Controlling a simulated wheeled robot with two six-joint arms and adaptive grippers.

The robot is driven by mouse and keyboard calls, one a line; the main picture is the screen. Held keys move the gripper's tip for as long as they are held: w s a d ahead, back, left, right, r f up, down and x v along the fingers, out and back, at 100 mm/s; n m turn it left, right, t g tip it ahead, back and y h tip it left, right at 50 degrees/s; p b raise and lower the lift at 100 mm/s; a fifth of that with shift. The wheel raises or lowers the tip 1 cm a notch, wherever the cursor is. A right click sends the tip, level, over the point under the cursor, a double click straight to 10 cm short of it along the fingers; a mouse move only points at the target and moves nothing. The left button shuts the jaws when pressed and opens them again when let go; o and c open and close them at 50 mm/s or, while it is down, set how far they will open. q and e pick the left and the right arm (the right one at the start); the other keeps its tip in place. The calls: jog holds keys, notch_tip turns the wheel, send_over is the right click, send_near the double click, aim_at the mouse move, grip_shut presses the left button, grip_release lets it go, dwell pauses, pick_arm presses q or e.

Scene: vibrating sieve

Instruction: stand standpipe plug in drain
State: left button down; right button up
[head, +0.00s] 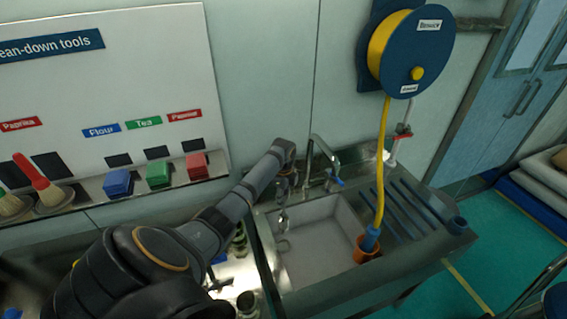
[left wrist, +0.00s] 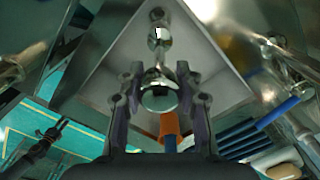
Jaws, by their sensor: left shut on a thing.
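My left gripper (head: 284,192) reaches over the sink basin (head: 318,225) from the left and points down. In the left wrist view its two dark fingers (left wrist: 160,88) are shut on a shiny chrome piece, which I take for the standpipe plug (left wrist: 159,98). The plug also shows in the head view (head: 283,220), hanging below the gripper inside the basin.
A tap (head: 325,158) stands at the basin's back edge. A ribbed drainboard (head: 415,208) is on the right. Coloured blocks (head: 158,174) sit on the left shelf.

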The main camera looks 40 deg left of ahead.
aim_at(284, 218)
pick_arm(q)
jog(key=shift+f+b, duration=1.05)
jog(key=shift+f, duration=0.9)
jog(key=shift+f, duration=0.1)
jog(key=shift+f+b, duration=1.4)
jog(key=shift+f, duration=0.85)
jog(key=shift+f+b, duration=0.75)
jog(key=shift+f, duration=0.35)
